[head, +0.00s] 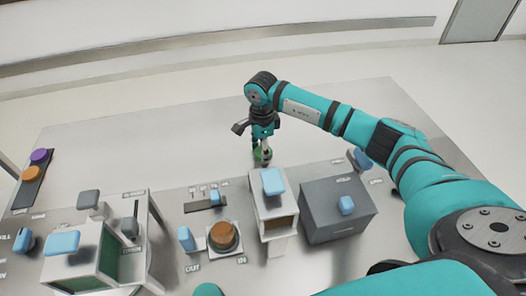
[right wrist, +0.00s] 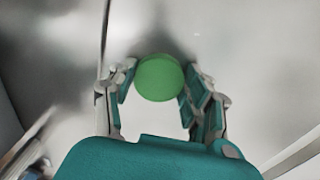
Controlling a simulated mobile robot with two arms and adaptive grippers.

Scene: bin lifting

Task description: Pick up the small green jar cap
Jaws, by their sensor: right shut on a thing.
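The small green jar cap (right wrist: 159,77) is a round disc, held between the two fingers of my right gripper (right wrist: 156,84) in the right wrist view. In the head view my right gripper (head: 262,155) points down at the grey metal table, behind the white box with a blue handle. The green cap (head: 257,154) shows there only as a small patch, partly hidden by the fingers. I cannot tell whether the cap touches the table. My left gripper is not in view.
A white box (head: 271,205) with a blue handle and a dark grey box (head: 338,212) stand just in front of the gripper. The back of the table (head: 140,145) is clear.

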